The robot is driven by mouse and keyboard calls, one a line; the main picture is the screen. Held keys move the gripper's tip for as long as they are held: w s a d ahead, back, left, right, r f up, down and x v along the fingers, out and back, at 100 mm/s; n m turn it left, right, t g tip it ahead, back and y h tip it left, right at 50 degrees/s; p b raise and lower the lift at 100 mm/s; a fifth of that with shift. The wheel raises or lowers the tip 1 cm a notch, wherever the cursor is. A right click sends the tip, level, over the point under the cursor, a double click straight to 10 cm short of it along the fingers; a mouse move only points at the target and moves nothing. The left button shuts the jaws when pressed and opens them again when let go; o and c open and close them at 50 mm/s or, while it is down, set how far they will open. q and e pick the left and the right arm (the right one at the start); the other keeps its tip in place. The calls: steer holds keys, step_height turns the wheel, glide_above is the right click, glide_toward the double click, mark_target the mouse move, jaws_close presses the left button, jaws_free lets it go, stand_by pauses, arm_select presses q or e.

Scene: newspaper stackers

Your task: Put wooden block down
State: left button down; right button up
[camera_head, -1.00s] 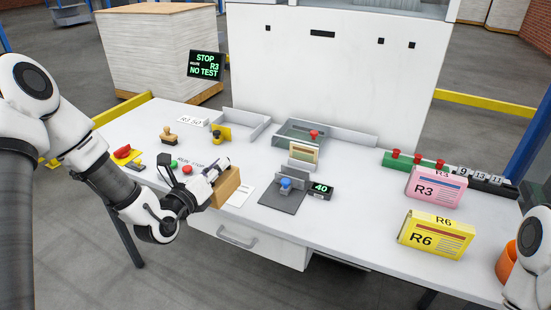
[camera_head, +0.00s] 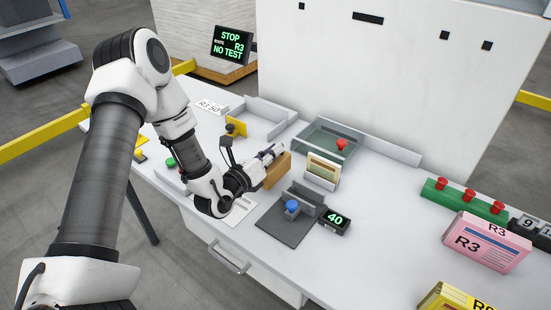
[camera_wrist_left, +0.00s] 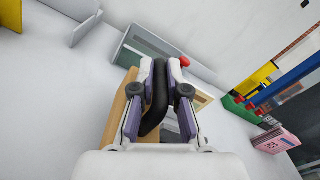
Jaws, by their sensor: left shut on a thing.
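The wooden block (camera_head: 277,171) is a light brown box at the end of my left gripper (camera_head: 270,155), beside the grey scale with the blue knob. The gripper is shut on it. I cannot tell whether the block touches the table. In the left wrist view, the block (camera_wrist_left: 117,112) shows left of and beneath the fingers (camera_wrist_left: 160,68), with a curved black part (camera_wrist_left: 156,98) between them. The fingers hide much of the block. My right gripper is out of view.
A card holder (camera_head: 322,171) and a clear-lidded tray (camera_head: 328,138) with a red knob stand behind and right of the block. The grey scale (camera_head: 286,226) and its "40" display (camera_head: 334,220) are in front. Pink R3 (camera_head: 490,240) and yellow R6 bundles (camera_head: 462,297) lie right. The white table between is clear.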

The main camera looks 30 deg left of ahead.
mark_target(274, 161)
arm_select(q)
steer(key=f, duration=0.3)
steer(key=shift+w+d, duration=0.1)
steer(key=shift+w, duration=0.25)
steer(key=shift+s+r, duration=0.1)
steer(key=shift+s, duration=0.2)
steer(key=c, duration=1.2)
jaws_free()
steer(key=shift+w+f, duration=0.15)
steer(key=shift+f, duration=0.05)
steer(key=shift+r, duration=0.15)
